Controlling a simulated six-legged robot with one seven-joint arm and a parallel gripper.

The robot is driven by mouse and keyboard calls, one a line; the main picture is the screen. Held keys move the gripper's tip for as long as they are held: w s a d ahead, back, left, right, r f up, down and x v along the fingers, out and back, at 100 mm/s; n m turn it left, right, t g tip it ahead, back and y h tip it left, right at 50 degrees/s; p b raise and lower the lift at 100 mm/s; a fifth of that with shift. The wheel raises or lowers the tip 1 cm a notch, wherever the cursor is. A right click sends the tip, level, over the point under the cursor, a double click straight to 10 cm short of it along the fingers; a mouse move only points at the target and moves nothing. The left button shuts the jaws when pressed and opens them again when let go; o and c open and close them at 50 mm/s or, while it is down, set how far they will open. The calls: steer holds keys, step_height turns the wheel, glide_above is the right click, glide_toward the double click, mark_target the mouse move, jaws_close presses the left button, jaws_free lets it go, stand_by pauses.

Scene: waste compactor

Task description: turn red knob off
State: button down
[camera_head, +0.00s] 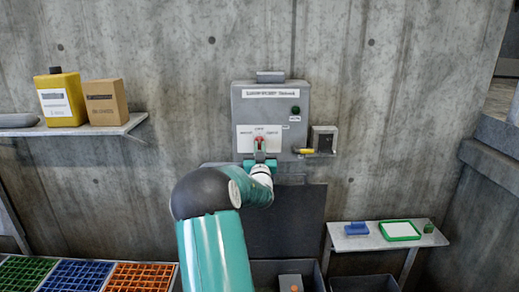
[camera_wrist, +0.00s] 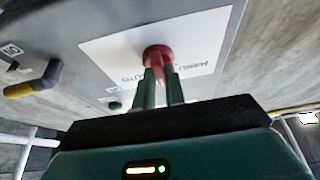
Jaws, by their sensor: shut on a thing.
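The red knob (camera_head: 259,141) sits on a white label plate (camera_head: 245,133) low on the grey control box (camera_head: 298,100) on the wall. In the wrist view the red knob (camera_wrist: 158,54) is at the upper middle, on the white plate (camera_wrist: 110,50). My gripper (camera_wrist: 161,75) is shut on the red knob, with its two green fingers on either side of it. In the head view my gripper (camera_head: 260,151) reaches the knob from below. The fingers hide part of the knob, and I cannot read its setting.
A yellow-handled switch (camera_head: 307,151) juts out right of the box, close to my gripper. A green button (camera_head: 296,109) is above it. A shelf (camera_head: 130,123) with a yellow container (camera_head: 61,99) and a cardboard box (camera_head: 106,102) is at left. A small shelf (camera_head: 350,242) is at lower right.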

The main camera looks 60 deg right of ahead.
steer(key=c, duration=1.5)
jaws_free()
steer(key=shift+o, duration=0.2)
steer(key=v, duration=1.4)
